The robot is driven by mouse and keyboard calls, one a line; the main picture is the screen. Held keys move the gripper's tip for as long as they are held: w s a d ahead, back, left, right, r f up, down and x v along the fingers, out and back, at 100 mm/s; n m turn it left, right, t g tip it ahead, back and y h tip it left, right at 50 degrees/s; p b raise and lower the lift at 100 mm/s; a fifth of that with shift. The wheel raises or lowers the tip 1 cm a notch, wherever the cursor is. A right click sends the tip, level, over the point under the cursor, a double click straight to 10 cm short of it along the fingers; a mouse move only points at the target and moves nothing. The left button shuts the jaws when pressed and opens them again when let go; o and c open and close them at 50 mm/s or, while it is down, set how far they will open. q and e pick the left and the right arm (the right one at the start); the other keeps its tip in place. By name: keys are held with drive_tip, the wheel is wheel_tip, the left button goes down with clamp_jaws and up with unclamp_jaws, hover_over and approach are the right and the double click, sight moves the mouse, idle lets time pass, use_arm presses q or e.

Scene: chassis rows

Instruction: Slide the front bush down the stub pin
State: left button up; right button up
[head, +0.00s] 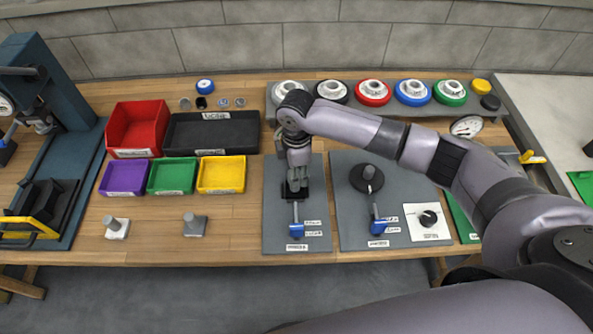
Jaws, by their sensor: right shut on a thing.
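My right gripper (298,183) points down over a black fixture (290,211) on the left grey board. Its fingers are close together on something small that they mostly hide, so I cannot tell its shape. Two short pins stand upright at the front of the bench. One is on a white block (117,232) and one on a grey block (194,230). I cannot make out which part is the stub pin, nor pick out the front bush. My left gripper is not in view.
Blue-handled levers (296,229) lie on the boards. A second board (350,230) carries a black disc (361,181). Coloured bins (221,174) stand to the left, and a rack of ringed wheels (373,92) at the back. Bare wood lies between the pins and the boards.

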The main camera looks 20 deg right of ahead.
drive_tip(key=shift+f, duration=0.15)
drive_tip(key=shift+f, duration=0.65)
drive_tip(key=o, duration=1.3)
wheel_tip(320, 180, up, 12)
